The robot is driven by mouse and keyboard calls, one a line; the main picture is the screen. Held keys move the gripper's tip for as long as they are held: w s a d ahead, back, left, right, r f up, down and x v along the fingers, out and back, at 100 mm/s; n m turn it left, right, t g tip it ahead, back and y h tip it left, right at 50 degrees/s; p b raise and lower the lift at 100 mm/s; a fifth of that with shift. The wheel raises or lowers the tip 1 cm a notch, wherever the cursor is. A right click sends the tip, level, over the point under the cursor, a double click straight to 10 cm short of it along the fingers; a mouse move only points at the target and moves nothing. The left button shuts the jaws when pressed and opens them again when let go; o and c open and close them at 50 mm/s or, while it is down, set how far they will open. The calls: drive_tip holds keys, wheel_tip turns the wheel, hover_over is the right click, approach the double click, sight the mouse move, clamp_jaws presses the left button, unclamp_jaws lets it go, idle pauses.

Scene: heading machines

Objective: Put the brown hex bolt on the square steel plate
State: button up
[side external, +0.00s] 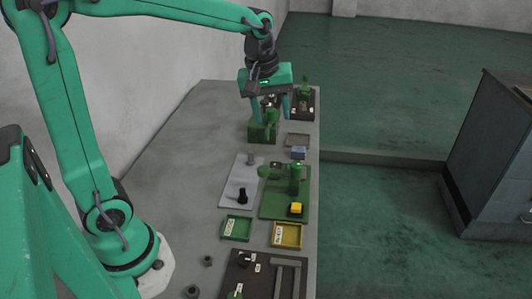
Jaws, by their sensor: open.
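My gripper (271,115) is open, pointing down over the green block-shaped machine (262,133) towards the far end of the bench. I cannot tell from this view whether anything lies between its fingers. A small flat grey plate (298,140) lies just right of that machine, near the bench's right edge; it looks like the square steel plate and appears bare. I cannot make out a brown hex bolt; it may be hidden by the gripper or the machine.
A pale grey plate (233,201) carries a grey cylinder and a black upright part. Beside it stands a green machine (296,181) with a yellow button. A blue block (298,153), green tray (236,228), yellow tray (287,235) and dark fixture (260,275) are nearer.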

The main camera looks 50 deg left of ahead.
drive_tip(key=s+d+m+t, duration=0.1)
drive_tip(key=s+m+t, duration=0.2)
drive_tip(key=s+m, duration=0.7)
drive_tip(key=shift+s+d+r+m, duration=0.15)
drive_tip(key=shift+s+d+m, duration=0.15)
drive_tip(key=shift+s, duration=3)
drive_tip(key=shift+o, duration=0.2)
drive_tip(key=shift+w, duration=0.1)
